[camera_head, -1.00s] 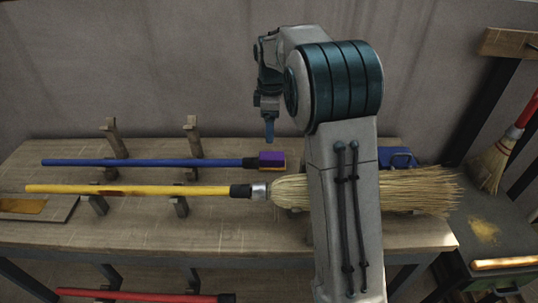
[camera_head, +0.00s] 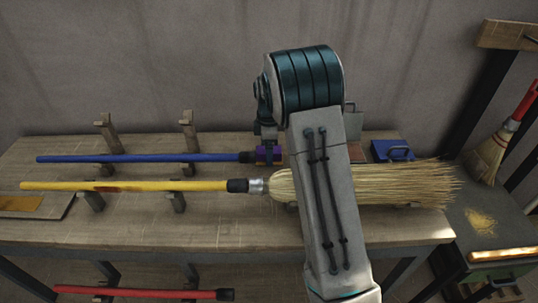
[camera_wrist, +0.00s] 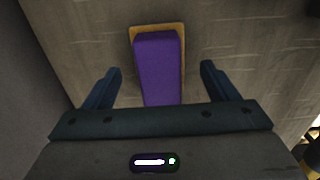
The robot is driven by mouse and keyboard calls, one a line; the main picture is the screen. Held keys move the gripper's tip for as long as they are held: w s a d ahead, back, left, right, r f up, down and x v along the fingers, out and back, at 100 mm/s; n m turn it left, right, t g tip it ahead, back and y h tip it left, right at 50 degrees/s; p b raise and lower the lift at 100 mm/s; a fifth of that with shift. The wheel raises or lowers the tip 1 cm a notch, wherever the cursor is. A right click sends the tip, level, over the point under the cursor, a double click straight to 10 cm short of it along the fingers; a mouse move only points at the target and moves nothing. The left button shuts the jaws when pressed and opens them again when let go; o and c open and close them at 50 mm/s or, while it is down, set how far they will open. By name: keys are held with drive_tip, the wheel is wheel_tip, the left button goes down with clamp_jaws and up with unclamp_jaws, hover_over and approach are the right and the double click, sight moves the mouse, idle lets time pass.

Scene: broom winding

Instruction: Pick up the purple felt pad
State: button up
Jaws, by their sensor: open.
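The purple felt pad (camera_wrist: 158,66) lies on a tan backing on the workbench, and in the wrist view it sits between my two open fingers. My gripper (camera_wrist: 160,85) is open, with one finger on each side of the pad and a gap to each. In the head view the pad (camera_head: 268,155) shows at the right end of the blue handle (camera_head: 140,158), partly hidden by my gripper (camera_head: 267,142), which comes down over it. I cannot tell whether the fingers touch the bench.
A broom with a yellow handle (camera_head: 130,186) and straw bristles (camera_head: 400,187) lies just in front, under my arm. A blue box (camera_head: 392,150) stands to the right. Wooden pegs (camera_head: 187,130) hold the handles. Bare bench (camera_head: 150,225) lies at the front.

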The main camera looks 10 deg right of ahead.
wheel_tip(320, 180, down, 2)
drive_tip(key=shift+f, duration=0.1)
drive_tip(key=c, duration=1.2)
drive_tip(key=shift+o, duration=0.2)
wheel_tip(320, 180, up, 10)
drive_tip(key=shift+r, duration=0.1)
drive_tip(key=o, duration=0.5)
drive_tip(key=c, duration=0.3)
